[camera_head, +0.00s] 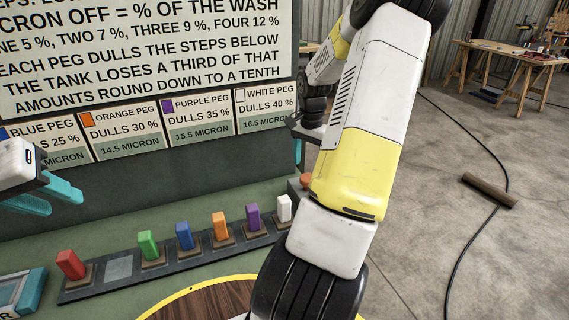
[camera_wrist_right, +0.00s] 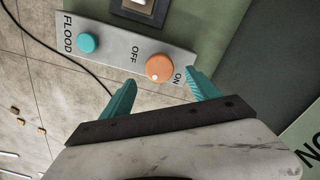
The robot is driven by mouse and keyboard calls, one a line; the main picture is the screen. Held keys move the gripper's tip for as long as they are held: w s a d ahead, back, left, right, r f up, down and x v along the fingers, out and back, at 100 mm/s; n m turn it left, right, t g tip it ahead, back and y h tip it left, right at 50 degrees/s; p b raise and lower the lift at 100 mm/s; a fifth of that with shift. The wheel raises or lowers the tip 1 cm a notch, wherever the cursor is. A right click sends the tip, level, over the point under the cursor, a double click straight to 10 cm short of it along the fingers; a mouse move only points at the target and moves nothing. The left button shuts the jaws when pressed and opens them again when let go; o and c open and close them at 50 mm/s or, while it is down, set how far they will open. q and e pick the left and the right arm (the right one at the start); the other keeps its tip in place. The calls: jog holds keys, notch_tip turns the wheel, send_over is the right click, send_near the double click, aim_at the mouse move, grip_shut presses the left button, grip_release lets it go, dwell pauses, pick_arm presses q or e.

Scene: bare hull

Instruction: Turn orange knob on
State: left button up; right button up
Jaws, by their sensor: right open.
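The orange knob (camera_wrist_right: 160,68) sits on a light panel in the right wrist view, between the labels OFF and ON. A small white dot shows near its lower edge. My right gripper (camera_wrist_right: 160,78) is open, with a teal finger on either side of the knob; I cannot tell whether they touch it. In the head view my right arm hides most of the panel, and a bit of orange (camera_head: 305,181) shows beside the arm. My left gripper (camera_head: 65,200) is open and empty at the left edge.
A teal FLOOD button (camera_wrist_right: 88,42) sits left of the knob on the same panel. A dark rack (camera_head: 118,268) holds several coloured pegs. A large sign (camera_head: 140,50) stands behind. A black cable (camera_head: 470,215) lies on the open floor.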

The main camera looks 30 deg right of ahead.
aim_at(308, 177)
notch_tip(308, 177, down, 5)
jog(key=shift+f, duration=0.15)
jog(key=c, duration=1.4)
jog(key=shift+o, duration=0.2)
jog(key=shift+n, duration=1.6)
jog(key=o, duration=1.4)
jog(key=shift+c, duration=0.2)
